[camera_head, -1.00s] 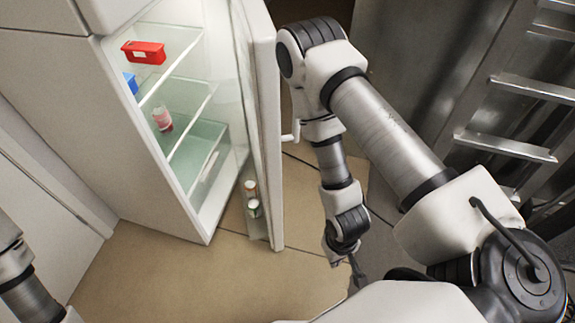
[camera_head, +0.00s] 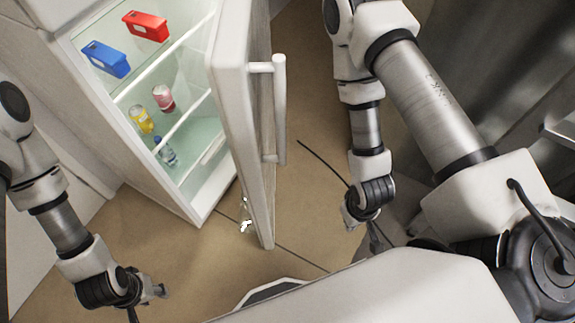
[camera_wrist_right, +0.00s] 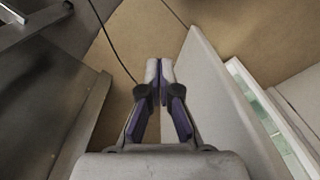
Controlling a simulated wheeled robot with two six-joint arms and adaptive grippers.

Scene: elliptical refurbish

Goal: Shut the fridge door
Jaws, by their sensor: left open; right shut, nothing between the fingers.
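The white fridge (camera_head: 185,190) stands at the left of the head view, and its door (camera_head: 240,140) is open. The door's outer face and bar handle (camera_head: 280,110) face right. The door (camera_wrist_right: 215,95) also shows right of the fingers in the right wrist view. My right gripper (camera_wrist_right: 160,68) is shut and empty, on the outer side of the door and apart from it. In the head view its fingertips are hard to make out. My left gripper (camera_head: 158,291) is open and empty at the lower left, in front of the fridge and clear of the door.
Inside the fridge are a blue box (camera_head: 106,59), a red box (camera_head: 146,26), a red-labelled jar (camera_head: 163,97), a yellow jar (camera_head: 141,119) and a bottle (camera_head: 165,151). A dark cable (camera_head: 322,162) lies on the tan floor. Metal furniture (camera_head: 500,80) stands at right.

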